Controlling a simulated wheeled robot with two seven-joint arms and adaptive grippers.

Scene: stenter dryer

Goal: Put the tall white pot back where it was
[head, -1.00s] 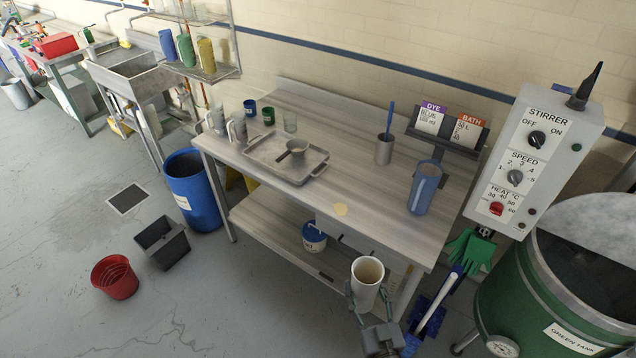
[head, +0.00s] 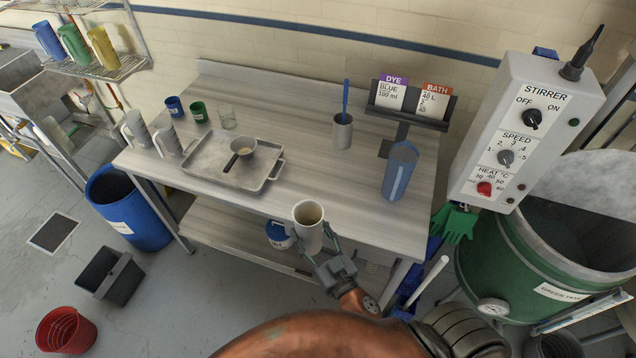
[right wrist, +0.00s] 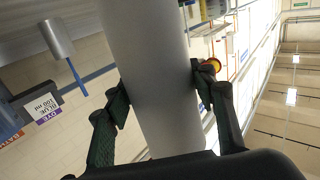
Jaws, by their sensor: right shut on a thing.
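The tall white pot (head: 309,237) is upright in the head view, overlapping the front edge of the steel table (head: 330,180). My right gripper (head: 317,244) is shut on it, one finger on each side. In the right wrist view the pot (right wrist: 155,75) fills the middle as a pale cylinder between the fingers (right wrist: 160,95). I cannot tell whether its base touches anything. My left gripper is not in view.
A tray (head: 205,170) with a small pan (head: 243,148) lies left on the tabletop. A blue jug (head: 400,172), a steel cup (head: 342,132) and a sign stand (head: 412,112) stand right. The tabletop's middle is clear. The stirrer box (head: 520,130) and green tank (head: 500,270) are right.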

